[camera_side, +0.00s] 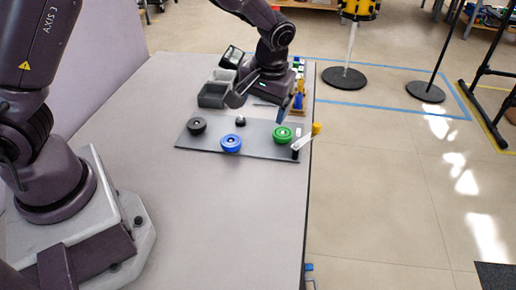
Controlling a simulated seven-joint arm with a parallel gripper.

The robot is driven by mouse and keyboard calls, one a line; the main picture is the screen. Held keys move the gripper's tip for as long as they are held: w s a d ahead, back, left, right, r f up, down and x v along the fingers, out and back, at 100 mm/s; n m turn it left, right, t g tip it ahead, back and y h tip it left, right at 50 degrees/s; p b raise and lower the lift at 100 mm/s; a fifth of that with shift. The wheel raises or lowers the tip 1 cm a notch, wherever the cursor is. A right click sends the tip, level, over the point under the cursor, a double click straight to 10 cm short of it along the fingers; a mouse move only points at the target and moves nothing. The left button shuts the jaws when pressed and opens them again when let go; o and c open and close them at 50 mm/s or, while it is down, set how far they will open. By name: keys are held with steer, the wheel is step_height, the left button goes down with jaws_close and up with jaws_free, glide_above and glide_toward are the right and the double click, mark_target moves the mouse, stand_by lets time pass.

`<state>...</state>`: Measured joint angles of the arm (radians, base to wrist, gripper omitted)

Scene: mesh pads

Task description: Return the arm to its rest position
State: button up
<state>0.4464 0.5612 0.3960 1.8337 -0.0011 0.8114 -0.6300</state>
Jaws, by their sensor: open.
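My gripper (262,102) hangs over the far part of the table, just above and behind the grey board. Its two fingers are spread apart, and I see nothing between them. My arm reaches down to it from the top of the view. The grey board (262,147) carries a black round piece (196,125) at its left, a blue one (231,143) at its front middle and a green one (282,135) at its right. A small black knob (240,121) sits at its back middle.
Grey bins (212,95) stand behind the board, left of my gripper. A white lever with a yellow end (316,129) juts past the table's right edge. Small coloured items (298,85) line the far right edge. The front of the table (220,220) is clear.

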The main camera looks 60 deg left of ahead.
steer(key=s+a+r+m+t+h, duration=0.1)
steer(key=s+r+m+t, duration=0.4)
steer(key=s+r, duration=1.2)
steer(key=shift+s+a+r+m+t+h, duration=0.4)
steer(key=shift+s+h, duration=0.3)
steer(key=shift+s, duration=1)
